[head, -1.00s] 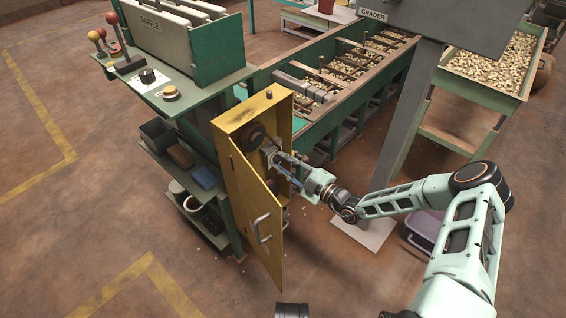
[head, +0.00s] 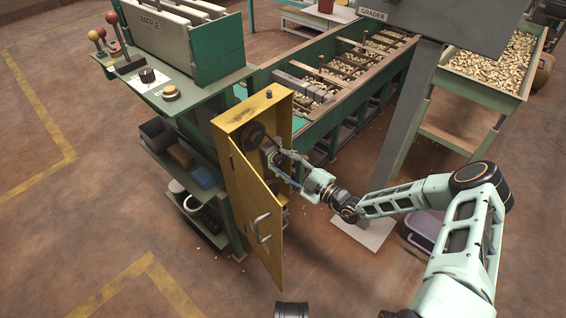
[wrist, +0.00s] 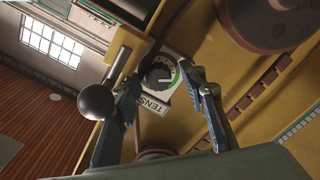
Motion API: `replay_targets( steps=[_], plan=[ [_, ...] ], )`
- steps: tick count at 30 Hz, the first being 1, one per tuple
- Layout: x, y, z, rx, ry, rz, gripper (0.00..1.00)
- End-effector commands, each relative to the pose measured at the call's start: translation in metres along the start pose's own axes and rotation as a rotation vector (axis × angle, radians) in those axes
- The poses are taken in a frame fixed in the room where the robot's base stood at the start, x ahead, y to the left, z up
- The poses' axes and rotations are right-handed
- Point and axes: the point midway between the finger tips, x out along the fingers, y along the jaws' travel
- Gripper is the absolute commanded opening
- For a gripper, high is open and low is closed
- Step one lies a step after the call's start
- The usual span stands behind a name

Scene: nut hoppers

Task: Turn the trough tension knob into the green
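The tension knob (wrist: 155,72) is a dark round knob on a white dial in the wrist view. The dial has a green arc on its right side, and a white pointer mark on the knob faces roughly right, near that arc. A partly hidden label (wrist: 154,105) reading "TENS" sits below it. My gripper (wrist: 162,84) is open, its blue-padded fingers on either side of the dial and apart from the knob, as far as I can tell. In the head view my gripper (head: 279,168) reaches into the yellow cabinet (head: 235,121); the knob is too small to make out there.
A black ball on a metal rod (wrist: 97,101) stands close beside the left finger. A large dark wheel (wrist: 270,20) is at upper right. The cabinet's yellow door (head: 256,215) hangs open left of my gripper. The trough (head: 345,85) runs behind.

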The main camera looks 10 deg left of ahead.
Motion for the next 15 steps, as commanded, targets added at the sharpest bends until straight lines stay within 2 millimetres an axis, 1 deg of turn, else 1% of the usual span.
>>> replay_targets(
  steps=[10,15],
  plan=[
    [0.0003,0.0024,0.0008,-0.009,-0.001,0.003,0.4],
    [0.0003,0.0019,0.001,-0.08,-0.002,0.003,0.4]
  ],
)
